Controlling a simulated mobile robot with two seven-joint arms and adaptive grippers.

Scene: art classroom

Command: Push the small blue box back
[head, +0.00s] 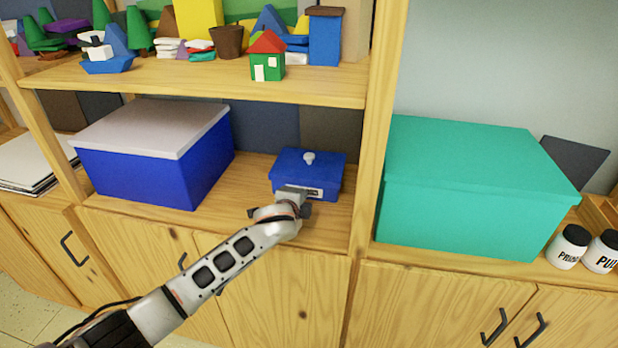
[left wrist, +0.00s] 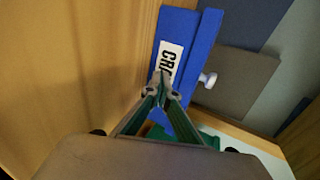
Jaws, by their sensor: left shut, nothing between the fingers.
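The small blue box (head: 308,174) sits on the wooden shelf below the toy shelf, with a white knob on its lid and a white label on its front. In the left wrist view the small blue box (left wrist: 194,52) shows its label with letters starting "CRA". My left gripper (head: 291,192) is at the front face of the box. In the left wrist view my left gripper (left wrist: 161,84) is shut and empty, its fingertips at or very near the label; I cannot tell if they touch. The right gripper is not in view.
A larger blue box with a grey lid (head: 150,150) stands to the left on the same shelf. A wooden upright (head: 374,130) is close on the right, with a teal box (head: 470,190) beyond it. The toy shelf (head: 200,82) is above.

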